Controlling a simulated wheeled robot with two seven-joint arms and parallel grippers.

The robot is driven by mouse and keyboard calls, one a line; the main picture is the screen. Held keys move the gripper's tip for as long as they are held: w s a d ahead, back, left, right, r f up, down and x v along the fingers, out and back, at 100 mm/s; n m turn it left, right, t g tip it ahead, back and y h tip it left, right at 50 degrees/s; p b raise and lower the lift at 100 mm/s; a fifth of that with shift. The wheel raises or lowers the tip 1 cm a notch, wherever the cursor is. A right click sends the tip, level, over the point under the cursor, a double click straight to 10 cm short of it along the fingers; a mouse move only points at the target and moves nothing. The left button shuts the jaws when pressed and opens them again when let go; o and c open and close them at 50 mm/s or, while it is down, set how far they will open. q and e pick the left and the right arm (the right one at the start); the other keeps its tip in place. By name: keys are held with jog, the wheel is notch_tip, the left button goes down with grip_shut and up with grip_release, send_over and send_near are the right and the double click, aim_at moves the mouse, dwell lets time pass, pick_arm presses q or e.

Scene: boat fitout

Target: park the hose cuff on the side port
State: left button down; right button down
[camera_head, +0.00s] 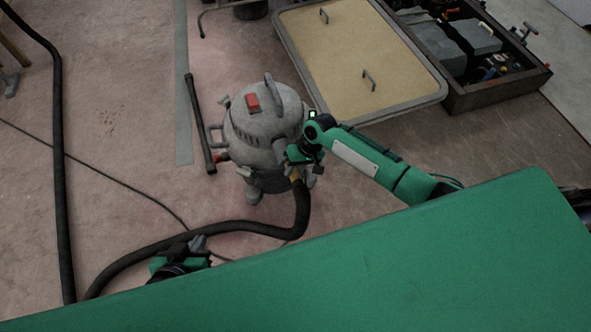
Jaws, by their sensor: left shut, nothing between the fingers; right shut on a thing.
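A grey shop vacuum (262,122) with a red switch stands on the floor near the middle of the head view. A black hose (210,229) curves along the floor and rises to the vacuum's front. My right gripper (294,165) is at the vacuum's front right side and is shut on the hose cuff (295,175), a small tan part at the hose end. The gripper hides most of the cuff and the side port, so I cannot tell whether they touch. My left gripper (192,243) is low at the left, shut and empty, close to the hose.
A dark tube (199,125) lies left of the vacuum. A tan panel with handles (350,60) and a tool crate (498,93) are at the upper right. Another black hose length (60,170) and a thin cable (120,178) cross the left floor. My green body top fills the front.

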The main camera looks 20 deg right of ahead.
jog(key=shift+w+r, duration=0.2)
jog(key=shift+w, duration=0.3)
jog(key=c, duration=1.5)
grip_release()
jog(key=o, duration=0.4)
jog(key=shift+f, duration=0.15)
jog(key=shift+o, duration=0.2)
jog(key=shift+d+r, duration=0.15)
jog(key=shift+r, duration=0.25)
jog(key=p+v, duration=0.3)
jog(key=v, duration=1)
jog(key=shift+s, duration=0.1)
